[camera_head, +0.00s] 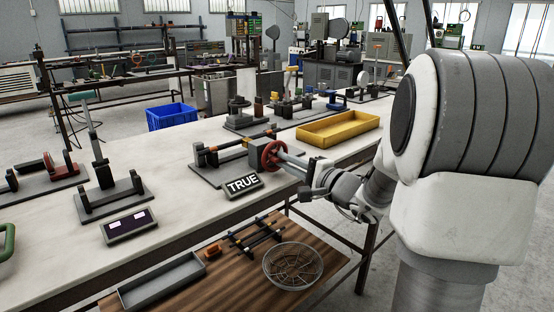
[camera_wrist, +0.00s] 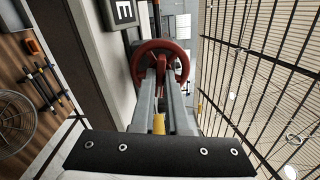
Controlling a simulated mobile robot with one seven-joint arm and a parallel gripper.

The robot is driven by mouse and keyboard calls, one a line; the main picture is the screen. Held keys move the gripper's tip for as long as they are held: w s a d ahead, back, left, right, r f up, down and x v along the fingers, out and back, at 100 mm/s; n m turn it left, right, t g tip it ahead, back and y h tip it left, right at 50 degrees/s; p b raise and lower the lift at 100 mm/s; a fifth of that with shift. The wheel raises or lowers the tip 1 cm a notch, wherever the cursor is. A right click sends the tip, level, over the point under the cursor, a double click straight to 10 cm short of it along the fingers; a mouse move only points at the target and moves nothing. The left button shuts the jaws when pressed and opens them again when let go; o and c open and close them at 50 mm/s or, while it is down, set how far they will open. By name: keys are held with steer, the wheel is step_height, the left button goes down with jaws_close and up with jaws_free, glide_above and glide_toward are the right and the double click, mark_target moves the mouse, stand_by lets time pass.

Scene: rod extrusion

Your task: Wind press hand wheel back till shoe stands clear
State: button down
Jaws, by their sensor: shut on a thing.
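The press (camera_head: 212,165) sits on its grey base near the front edge of the bench in the head view. Its red hand wheel (camera_head: 267,156) is at the right end; the wheel (camera_wrist: 183,66) is also upper centre in the wrist view. My gripper (camera_head: 283,160) reaches it from the right, its fingers shut on the wheel. In the wrist view my gripper (camera_wrist: 161,72) has both long grey fingers at the wheel's middle, with a narrow gap between them. The fingers hide part of the wheel. The shoe and its clearance cannot be made out.
A TRUE sign (camera_head: 242,185) stands in front of the press. A yellow tray (camera_head: 325,136) lies to the right on the bench. A lower wooden shelf holds a grey tray (camera_head: 160,283), rods and a wire bowl (camera_head: 293,265). Another fixture (camera_head: 108,195) stands left.

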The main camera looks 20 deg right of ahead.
steer(key=shift+f+n+b, duration=0.1)
steer(key=shift+n+b, duration=0.9)
steer(key=shift+b, duration=1.1)
steer(key=shift+n, duration=1)
steer(key=shift+n, duration=0.9)
steer(key=shift+n, duration=1.1)
